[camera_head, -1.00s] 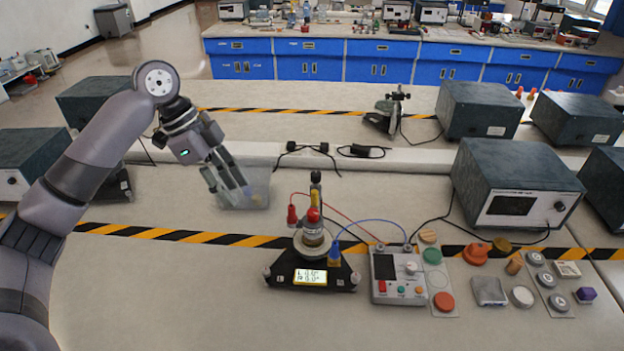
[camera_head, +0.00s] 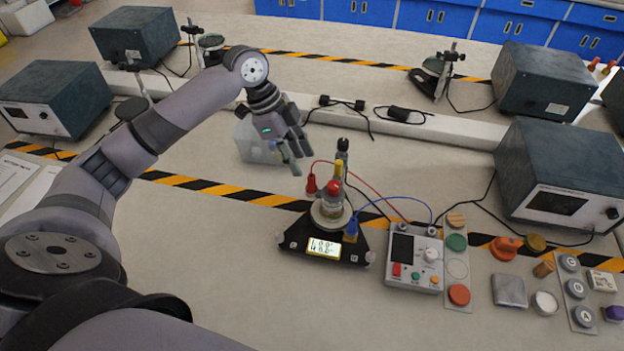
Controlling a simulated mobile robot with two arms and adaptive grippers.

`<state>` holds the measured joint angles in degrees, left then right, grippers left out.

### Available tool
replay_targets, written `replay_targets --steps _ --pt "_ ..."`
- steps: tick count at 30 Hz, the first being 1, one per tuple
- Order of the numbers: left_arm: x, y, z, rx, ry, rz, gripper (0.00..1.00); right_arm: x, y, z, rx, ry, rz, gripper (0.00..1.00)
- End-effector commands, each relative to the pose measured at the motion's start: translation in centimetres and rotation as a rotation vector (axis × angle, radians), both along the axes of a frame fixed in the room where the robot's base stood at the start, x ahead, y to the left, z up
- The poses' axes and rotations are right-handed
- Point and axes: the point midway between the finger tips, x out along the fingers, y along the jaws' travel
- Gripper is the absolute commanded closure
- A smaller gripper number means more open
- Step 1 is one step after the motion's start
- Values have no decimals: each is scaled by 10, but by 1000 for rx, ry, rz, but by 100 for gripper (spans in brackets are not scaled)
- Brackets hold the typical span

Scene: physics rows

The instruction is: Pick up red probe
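The red probe (camera_head: 311,184) stands upright at the left side of the device with a round base on a black scale (camera_head: 322,248); a red wire runs from its top to the meter (camera_head: 414,258). A second red part (camera_head: 333,187) sits on the device's middle, close to the probe. A blue probe (camera_head: 351,231) is at the device's right side. My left gripper (camera_head: 294,154) is above and slightly left of the red probe, apart from it. Its fingers look spread, with nothing between them. My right gripper is out of view.
A clear plastic bin (camera_head: 257,143) stands behind and left of my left gripper. A large grey power supply (camera_head: 561,178) is at the right. Several small buttons and weights lie at the front right. The table front left of the scale is clear.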

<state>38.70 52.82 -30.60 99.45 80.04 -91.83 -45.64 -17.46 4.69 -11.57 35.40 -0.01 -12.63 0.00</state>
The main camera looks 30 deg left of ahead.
Motion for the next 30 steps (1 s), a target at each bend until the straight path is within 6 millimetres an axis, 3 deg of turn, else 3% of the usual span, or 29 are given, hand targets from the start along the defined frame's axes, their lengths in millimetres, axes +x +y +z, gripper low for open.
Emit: replay_targets --steps 10,18,26,30 --pt "1 -15 -24 -1 3 -1 62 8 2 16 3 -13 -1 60" --pt "4 -32 -57 1 1 1 62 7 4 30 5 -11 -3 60" --pt "5 -32 -61 2 -2 1 62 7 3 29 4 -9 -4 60" --pt "5 -32 -60 1 -2 1 71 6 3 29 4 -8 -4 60"
